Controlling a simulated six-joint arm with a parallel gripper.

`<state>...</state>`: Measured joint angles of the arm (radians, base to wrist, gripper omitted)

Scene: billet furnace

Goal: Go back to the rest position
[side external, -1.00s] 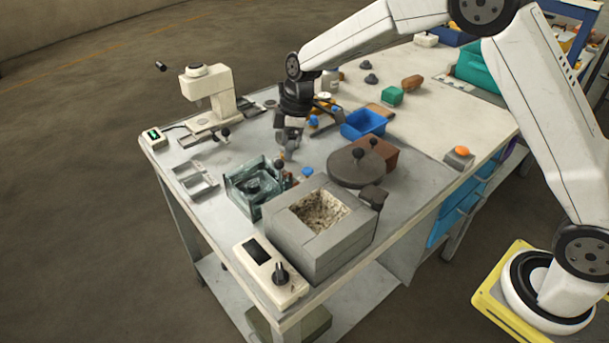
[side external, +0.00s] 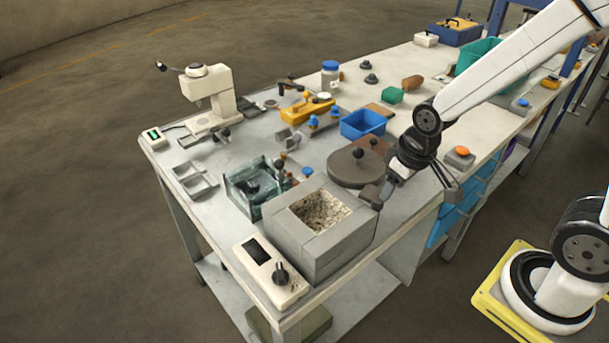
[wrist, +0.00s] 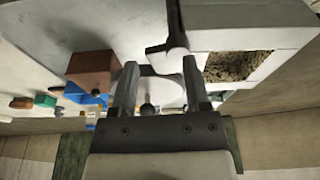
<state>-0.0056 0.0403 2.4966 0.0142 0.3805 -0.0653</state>
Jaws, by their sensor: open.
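My gripper (side external: 415,190) is at the right edge of the table in the side external view, just right of the round grey lid (side external: 352,168) and the furnace. In the wrist view my gripper (wrist: 160,85) has its two fingers apart with nothing held between them. The grey block furnace (side external: 318,235) is open at the top and shows a rough, pale lining; it also shows in the wrist view (wrist: 285,70) at the upper right. A small dark block (side external: 371,195) sits at the furnace's back right corner, close to my gripper.
A brown block (side external: 374,147), a blue bin (side external: 363,123) and an orange button box (side external: 459,156) are near my arm. A teal glassy tank (side external: 255,187) and a control box (side external: 270,270) stand by the furnace. A white press (side external: 210,95) stands far left.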

